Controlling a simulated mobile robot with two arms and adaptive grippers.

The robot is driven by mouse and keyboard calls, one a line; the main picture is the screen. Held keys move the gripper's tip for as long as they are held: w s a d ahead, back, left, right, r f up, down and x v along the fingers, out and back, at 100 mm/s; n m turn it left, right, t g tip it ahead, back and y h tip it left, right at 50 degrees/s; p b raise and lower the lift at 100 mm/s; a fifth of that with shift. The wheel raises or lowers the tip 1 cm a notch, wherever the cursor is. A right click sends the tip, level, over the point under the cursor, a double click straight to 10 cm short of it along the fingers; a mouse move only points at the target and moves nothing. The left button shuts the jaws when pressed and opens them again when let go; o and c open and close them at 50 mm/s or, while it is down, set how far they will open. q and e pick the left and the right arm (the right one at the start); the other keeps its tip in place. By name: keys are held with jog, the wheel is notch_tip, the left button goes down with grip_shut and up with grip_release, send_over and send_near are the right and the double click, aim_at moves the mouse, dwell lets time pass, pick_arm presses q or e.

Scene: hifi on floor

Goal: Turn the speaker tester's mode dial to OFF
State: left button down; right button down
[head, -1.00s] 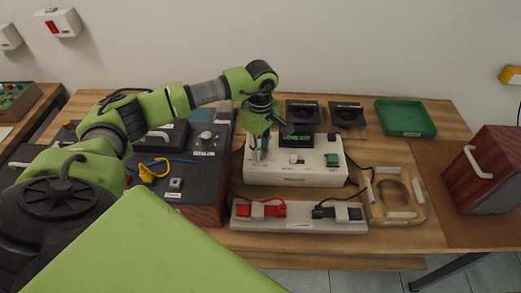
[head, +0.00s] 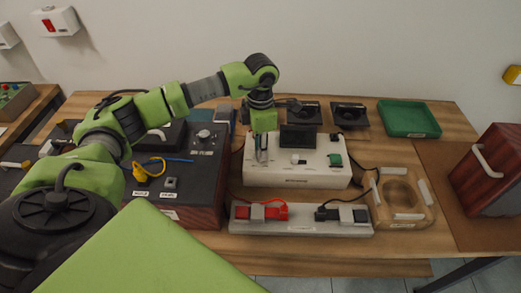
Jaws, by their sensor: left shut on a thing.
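The speaker tester (head: 310,177) is a white box on the wooden bench. It has a dark screen (head: 298,137), a white knob (head: 297,158) on its top and a green switch (head: 335,160) at its right. My left gripper (head: 262,158) points down over the left part of the tester's top. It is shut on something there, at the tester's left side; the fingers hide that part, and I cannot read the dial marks. My right gripper is not in view.
A strip with red and black clips (head: 300,228) lies in front of the tester. A dark amplifier box (head: 205,190) stands at left.

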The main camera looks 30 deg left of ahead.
pick_arm(q)
jog(key=n, duration=0.4)
jog(key=shift+n+b, duration=0.3)
jog(key=shift+b, duration=0.1)
jog(key=shift+r, duration=0.1)
jog(key=c, duration=1.8)
grip_release()
jog(key=shift+o, duration=0.2)
notch_tip(320, 180, up, 12)
